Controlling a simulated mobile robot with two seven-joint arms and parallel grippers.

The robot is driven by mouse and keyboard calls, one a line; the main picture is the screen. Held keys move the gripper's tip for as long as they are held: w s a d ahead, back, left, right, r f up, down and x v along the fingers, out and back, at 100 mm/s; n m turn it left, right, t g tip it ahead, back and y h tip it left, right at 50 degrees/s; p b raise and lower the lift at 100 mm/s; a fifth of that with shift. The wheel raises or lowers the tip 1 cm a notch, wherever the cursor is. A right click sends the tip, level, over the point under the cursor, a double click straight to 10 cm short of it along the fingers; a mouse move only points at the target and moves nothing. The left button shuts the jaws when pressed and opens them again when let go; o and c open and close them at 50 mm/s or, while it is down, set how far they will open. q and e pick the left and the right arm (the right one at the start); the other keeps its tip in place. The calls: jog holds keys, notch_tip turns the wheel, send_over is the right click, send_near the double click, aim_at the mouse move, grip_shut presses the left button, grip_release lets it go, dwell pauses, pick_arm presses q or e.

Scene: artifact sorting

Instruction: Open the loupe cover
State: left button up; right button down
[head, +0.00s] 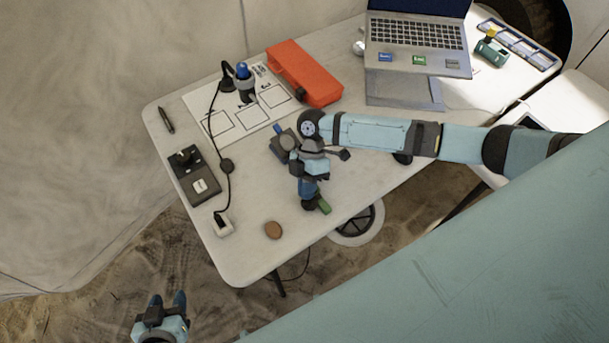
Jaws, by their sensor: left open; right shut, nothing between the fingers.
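A small dark device with a round grey disc (285,143), which looks like the loupe, stands near the middle of the table, partly hidden behind my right wrist. I cannot tell whether its cover is open or shut. My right gripper (308,194) is just below and right of it in the picture, pointing toward the table's front edge, shut with nothing held. My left gripper (167,301) is open and empty, out past the table's front left edge at the bottom of the picture.
A green piece (324,206) lies beside my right fingertips. A brown disc (273,230) lies near the front edge. A black box (194,175), a cable and a pen (166,120) are at left. Behind are a printed sheet (222,122), an orange case (304,73) and a laptop (416,35).

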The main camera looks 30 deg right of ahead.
jog(key=v, duration=1.4)
jog(key=s+a+f+m+t+y+p, duration=0.1)
jog(key=s+a+f+m+t+p, duration=0.25)
jog(key=a+t, duration=0.2)
jog(key=s+a+f+m+t+y+p, duration=0.25)
jog(key=a+m+t, duration=0.2)
jog(key=a, duration=0.25)
jog(key=s+d+r+m+t+h+p, duration=0.1)
jog(key=s+d+m+t+h+p, duration=0.1)
jog(key=s+d+m+t, duration=0.1)
jog(key=s+d+r+m+t+h+p, duration=0.2)
jog(key=s+d+m+t+p, duration=0.1)
jog(key=s, duration=0.5)
jog(key=d+m+t, duration=0.1)
jog(key=m, duration=0.1)
jog(key=shift+s+d+r+m+h, duration=0.15)
jog(key=shift+d+r+m+h, duration=0.15)
jog(key=shift+m+h, duration=0.1)
